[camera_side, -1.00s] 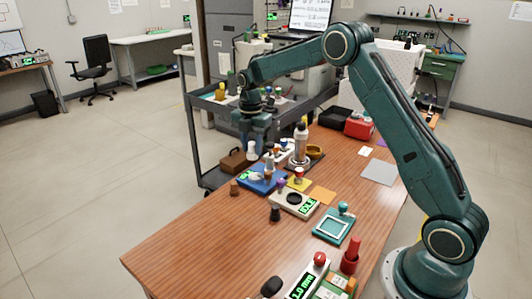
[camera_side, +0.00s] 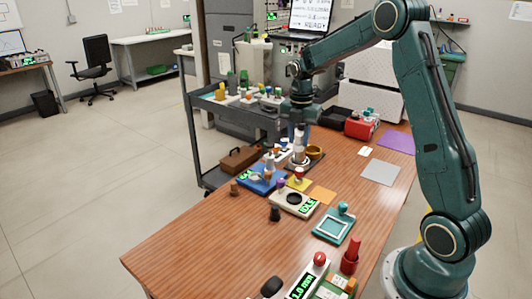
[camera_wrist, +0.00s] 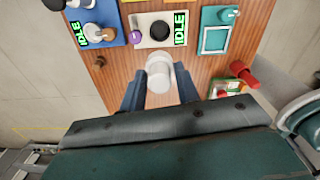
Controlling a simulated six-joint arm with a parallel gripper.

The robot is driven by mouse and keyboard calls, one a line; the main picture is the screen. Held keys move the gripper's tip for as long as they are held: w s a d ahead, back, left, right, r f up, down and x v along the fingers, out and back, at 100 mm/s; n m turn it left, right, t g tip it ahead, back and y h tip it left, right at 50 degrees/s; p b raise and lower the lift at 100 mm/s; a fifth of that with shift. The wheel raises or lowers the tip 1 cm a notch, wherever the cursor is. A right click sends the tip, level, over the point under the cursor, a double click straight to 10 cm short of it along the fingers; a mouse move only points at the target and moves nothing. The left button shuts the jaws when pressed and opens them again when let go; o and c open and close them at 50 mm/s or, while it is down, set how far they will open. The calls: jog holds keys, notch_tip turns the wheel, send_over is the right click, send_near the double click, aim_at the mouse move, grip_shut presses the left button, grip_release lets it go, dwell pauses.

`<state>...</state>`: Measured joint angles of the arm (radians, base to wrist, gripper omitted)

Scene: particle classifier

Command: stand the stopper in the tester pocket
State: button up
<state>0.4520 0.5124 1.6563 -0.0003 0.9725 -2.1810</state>
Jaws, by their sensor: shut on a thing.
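My gripper (camera_side: 299,133) is above the table, shut on a white stopper. The stopper (camera_wrist: 158,72) shows between the two blue fingers in the wrist view. In the side view it overlaps a bottle behind, so its outline is hard to tell. A pale device (camera_side: 292,203) with a dark round pocket and a green display lies on the table; it also shows in the wrist view (camera_wrist: 139,40), where its display reads IDLE. I cannot tell for certain that it is the tester. The stopper is apart from its pocket.
A blue device (camera_side: 258,186) bearing several small pieces lies left of the pale one. A dark piece (camera_side: 275,214) and a brown piece (camera_side: 234,188) stand nearby. A teal frame (camera_side: 333,229) and a red cylinder (camera_side: 351,259) are on the right. The front left of the table is clear.

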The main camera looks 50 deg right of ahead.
notch_tip(320, 180, down, 20)
dwell(1.1)
jog(key=shift+f, duration=0.15)
jog(key=o, duration=0.7)
notch_tip(320, 180, up, 12)
dwell(0.6)
dwell(0.5)
